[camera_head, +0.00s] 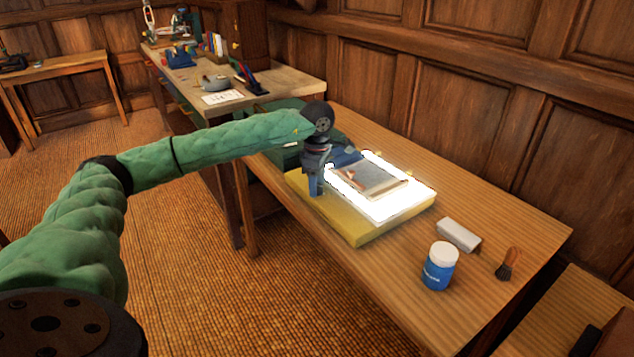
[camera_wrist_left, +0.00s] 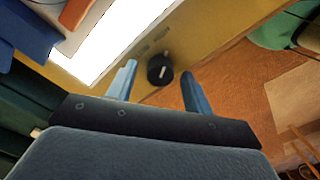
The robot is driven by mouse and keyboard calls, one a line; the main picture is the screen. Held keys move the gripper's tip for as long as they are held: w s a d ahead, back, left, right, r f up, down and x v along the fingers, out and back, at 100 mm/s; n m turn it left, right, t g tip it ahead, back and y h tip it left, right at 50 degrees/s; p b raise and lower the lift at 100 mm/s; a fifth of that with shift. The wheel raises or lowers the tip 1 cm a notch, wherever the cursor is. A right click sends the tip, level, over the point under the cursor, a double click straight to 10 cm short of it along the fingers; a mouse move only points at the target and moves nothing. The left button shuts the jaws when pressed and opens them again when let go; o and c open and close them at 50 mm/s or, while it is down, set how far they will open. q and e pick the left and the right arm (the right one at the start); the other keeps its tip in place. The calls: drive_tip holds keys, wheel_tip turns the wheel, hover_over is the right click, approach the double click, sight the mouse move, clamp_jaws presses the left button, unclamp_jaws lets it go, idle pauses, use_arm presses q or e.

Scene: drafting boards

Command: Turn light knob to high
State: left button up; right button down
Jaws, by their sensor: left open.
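A yellow light box (camera_head: 364,236) with a brightly lit white panel (camera_head: 407,203) lies on the wooden table. In the left wrist view the black light knob (camera_wrist_left: 160,70), with a pale mark line, sits on the yellow frame (camera_wrist_left: 205,45) beside the glowing panel (camera_wrist_left: 112,35). My left gripper (camera_head: 316,190) points down at the box's near left corner. In the wrist view its two blue fingers (camera_wrist_left: 157,88) are open, one to each side of the knob, with the knob just beyond the tips. I cannot tell whether they touch it. In the head view the knob is hidden. My right gripper is not in view.
A blue jar with a white lid (camera_head: 439,266), a grey-white block (camera_head: 459,235) and a brush (camera_head: 508,264) stand to the right of the box. A sheet with a reddish piece (camera_head: 372,181) lies on the panel.

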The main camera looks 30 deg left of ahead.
use_arm(q)
wheel_tip(320, 180, up, 8)
drive_tip(key=shift+f+b, duration=0.25)
drive_tip(key=shift+b, duration=0.2)
drive_tip(key=shift+r, duration=0.1)
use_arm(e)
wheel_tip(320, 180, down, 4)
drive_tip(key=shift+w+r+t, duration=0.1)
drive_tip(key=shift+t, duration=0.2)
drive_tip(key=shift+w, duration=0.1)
